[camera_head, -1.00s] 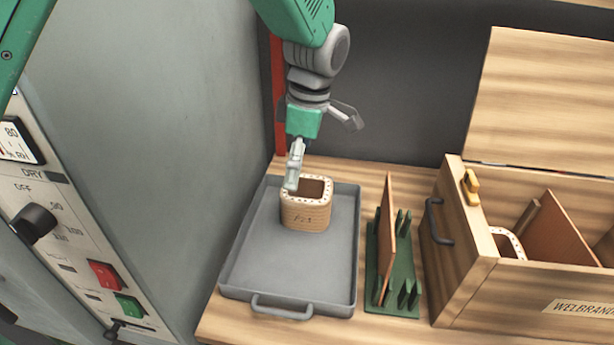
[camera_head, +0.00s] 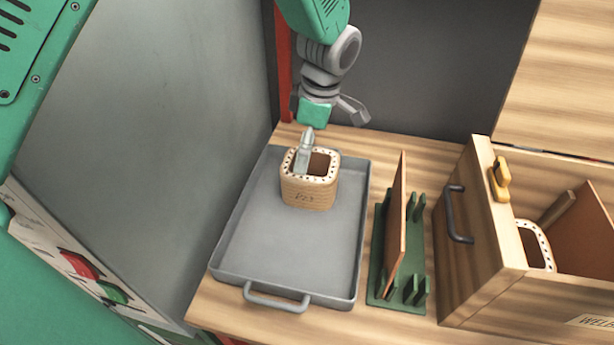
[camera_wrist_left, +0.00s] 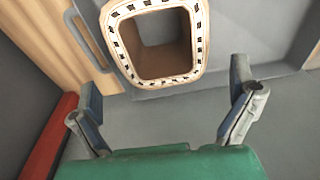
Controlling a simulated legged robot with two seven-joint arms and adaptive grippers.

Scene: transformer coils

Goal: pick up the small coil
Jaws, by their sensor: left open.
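A tan coil (camera_head: 309,195) stands upright near the back of the grey tray (camera_head: 285,270). It is a rounded square tube with dark marks around its light rim and lettering on its front. My left gripper (camera_head: 306,150) comes down from above at the coil's back left, one grey finger overlapping the rim in the head view. In the left wrist view the gripper (camera_wrist_left: 164,80) is spread open and empty, with the coil (camera_wrist_left: 118,50) just beyond its fingers. Whether a finger touches the coil cannot be told. My right gripper is out of view.
A green rack (camera_head: 383,290) holding an upright brown board (camera_head: 397,225) stands right of the tray. Further right, an open wooden box (camera_head: 478,250) holds another light-rimmed coil (camera_head: 538,245) and brown boards. A grey cabinet (camera_head: 150,130) rises at the left.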

